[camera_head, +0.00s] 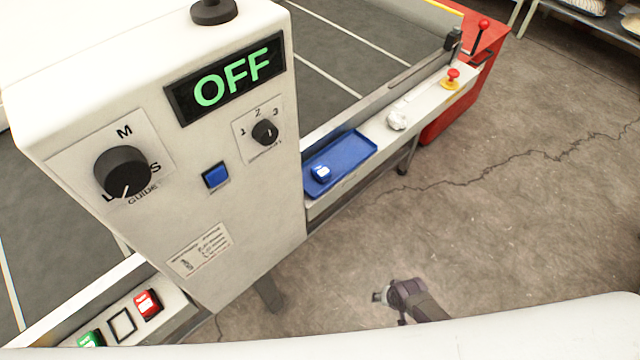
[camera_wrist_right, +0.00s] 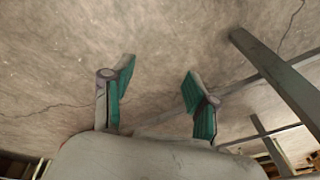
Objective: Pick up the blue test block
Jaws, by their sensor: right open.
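The blue test block (camera_head: 321,173) sits in the near-left part of a blue tray (camera_head: 352,154) on the machine's narrow front ledge, with a white patch on its top. My right gripper (camera_head: 378,297) shows low in the head view, over the floor, below and to the right of the tray and well apart from it. In the right wrist view its two teal-lined fingers (camera_wrist_right: 154,95) are spread apart with nothing between them. The block is not in the right wrist view. My left gripper is not in view.
A white control box (camera_head: 240,175) with an OFF display (camera_head: 225,80) stands left of the tray. A crumpled white thing (camera_head: 397,120) and a red emergency button (camera_head: 453,74) lie farther along the ledge. Metal bars (camera_wrist_right: 275,75) cross the right wrist view. Floor at right is clear.

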